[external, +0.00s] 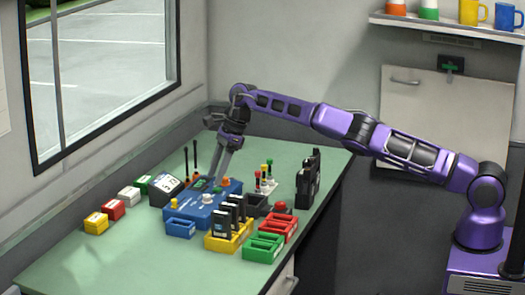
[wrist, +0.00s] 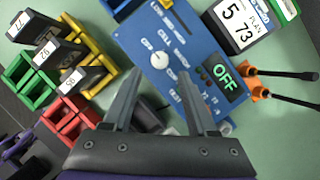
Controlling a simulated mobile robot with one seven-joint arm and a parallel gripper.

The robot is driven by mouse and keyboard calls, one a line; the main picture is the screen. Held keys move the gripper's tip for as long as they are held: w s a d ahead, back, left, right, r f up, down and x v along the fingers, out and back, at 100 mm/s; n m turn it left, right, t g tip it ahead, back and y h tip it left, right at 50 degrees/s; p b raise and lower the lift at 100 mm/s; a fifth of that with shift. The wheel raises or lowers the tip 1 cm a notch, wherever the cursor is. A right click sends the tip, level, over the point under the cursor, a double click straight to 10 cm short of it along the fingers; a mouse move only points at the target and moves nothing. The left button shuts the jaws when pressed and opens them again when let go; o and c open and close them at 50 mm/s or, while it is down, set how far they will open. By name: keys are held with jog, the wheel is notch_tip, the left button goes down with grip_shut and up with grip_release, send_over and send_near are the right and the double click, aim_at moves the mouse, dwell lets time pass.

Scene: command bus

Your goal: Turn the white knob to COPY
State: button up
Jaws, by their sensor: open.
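The white knob (wrist: 160,60) is on the top face of a blue panel (wrist: 190,45) in the wrist view. The knob also shows in the external view (external: 207,199). It has small lettering around it that is too small to read surely. A green display on the panel (wrist: 222,71) reads OFF. My gripper (wrist: 159,71) is open, with its fingers pointing toward the panel and the knob appearing between and just beyond the tips. In the external view my gripper (external: 213,184) is low over the panel, behind the knob. I cannot tell whether it touches anything.
Yellow (external: 229,241), green (external: 264,248) and red (external: 278,231) trays stand in front of the panel, the yellow holding black radios. Orange-based antennas (wrist: 252,78) and a display reading 573 (wrist: 238,25) are close by. The front left of the table (external: 105,262) is clear.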

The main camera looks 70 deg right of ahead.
aim_at(208, 195)
jog(key=shift+x, duration=1.15)
jog(key=shift+w+a+p, duration=0.1)
jog(key=shift+w+p, duration=0.05)
jog(key=shift+p, duration=0.8)
jog(key=shift+w+a+f+p, duration=0.1)
jog(key=shift+w+f+p, duration=0.05)
jog(key=shift+f+p, duration=0.35)
jog(key=shift+p+x, duration=0.95)
jog(key=shift+p, duration=0.25)
grip_shut()
